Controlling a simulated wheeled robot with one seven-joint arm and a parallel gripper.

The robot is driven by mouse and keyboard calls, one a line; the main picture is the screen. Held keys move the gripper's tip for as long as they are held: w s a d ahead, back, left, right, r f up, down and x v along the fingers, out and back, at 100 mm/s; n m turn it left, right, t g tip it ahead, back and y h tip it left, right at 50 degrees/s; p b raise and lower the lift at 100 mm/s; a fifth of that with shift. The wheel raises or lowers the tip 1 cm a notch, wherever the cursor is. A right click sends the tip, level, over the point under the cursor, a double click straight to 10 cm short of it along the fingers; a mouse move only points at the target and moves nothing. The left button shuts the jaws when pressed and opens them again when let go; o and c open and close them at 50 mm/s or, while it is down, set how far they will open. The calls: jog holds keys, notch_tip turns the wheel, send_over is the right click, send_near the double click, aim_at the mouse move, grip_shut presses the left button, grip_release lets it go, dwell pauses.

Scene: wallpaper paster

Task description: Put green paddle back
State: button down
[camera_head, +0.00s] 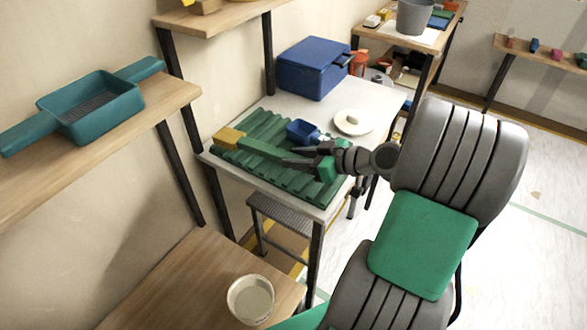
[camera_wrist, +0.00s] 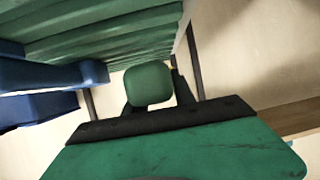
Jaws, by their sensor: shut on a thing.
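The green paddle (camera_head: 262,149) shows in the head view as a long green bar, with a yellow block (camera_head: 228,138) at its left end. It lies along or just above a green ridged rack (camera_head: 265,127) on the white table; I cannot tell whether they touch. My gripper (camera_head: 298,160) is shut on its right end. In the wrist view a rounded green end of the paddle (camera_wrist: 148,84) shows between the dark fingers. The rack's ridges (camera_wrist: 110,35) run across the top there. A blue tool (camera_head: 302,131) is just behind the paddle, and at left in the wrist view (camera_wrist: 45,90).
A blue box (camera_head: 313,68) and a white plate (camera_head: 354,122) with a pale lump stand behind on the table. A teal tray (camera_head: 92,105) sits on the left shelf. A white bucket (camera_head: 250,299) stands on the lower wooden surface.

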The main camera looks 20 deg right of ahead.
aim_at(294, 174)
jog(key=f, duration=0.2)
jog(key=w+f, duration=0.1)
jog(key=f, duration=0.1)
jog(key=shift+b, duration=0.3)
jog(key=c, duration=1.1)
grip_release()
jog(key=shift+o, duration=0.2)
jog(key=v, duration=0.7)
jog(key=shift+s+d+r, duration=0.1)
jog(key=shift+s+d, duration=0.1)
jog(key=shift+d, duration=0.1)
